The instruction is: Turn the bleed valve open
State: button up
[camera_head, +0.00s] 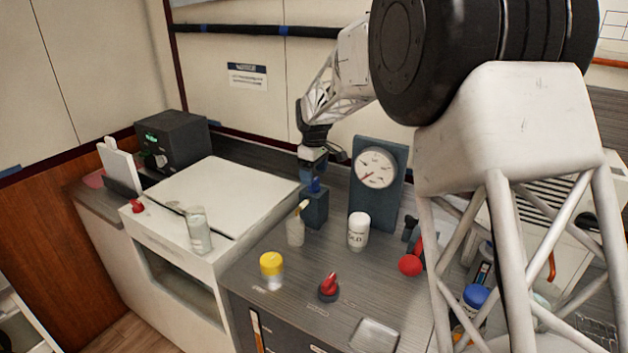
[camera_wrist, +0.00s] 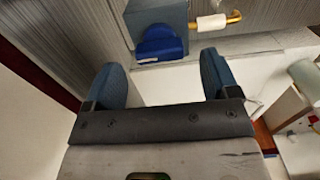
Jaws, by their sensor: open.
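A blue valve handle (camera_head: 315,185) sits on a blue-grey block (camera_head: 315,208) beside the gauge panel; I take it as the bleed valve. In the wrist view the blue handle (camera_wrist: 160,45) sticks out from the block (camera_wrist: 157,14), with a brass pipe (camera_wrist: 233,17) in a white sleeve at its side. My gripper (camera_head: 314,170) is just above the handle in the head view. In the wrist view my gripper (camera_wrist: 162,75) has its two blue-grey fingers apart, with the handle ahead of the gap and nothing between them. Whether a finger touches the handle I cannot tell.
The gauge panel (camera_head: 390,190) stands close right of the block. A yellow-capped jar (camera_head: 271,270) and a red knob (camera_head: 328,287) are nearer. A white-topped unit (camera_head: 215,190) lies left.

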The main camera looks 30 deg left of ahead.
jog(key=shift+f, duration=1.4)
jog(key=shift+c, duration=0.2)
jog(key=c, duration=0.9)
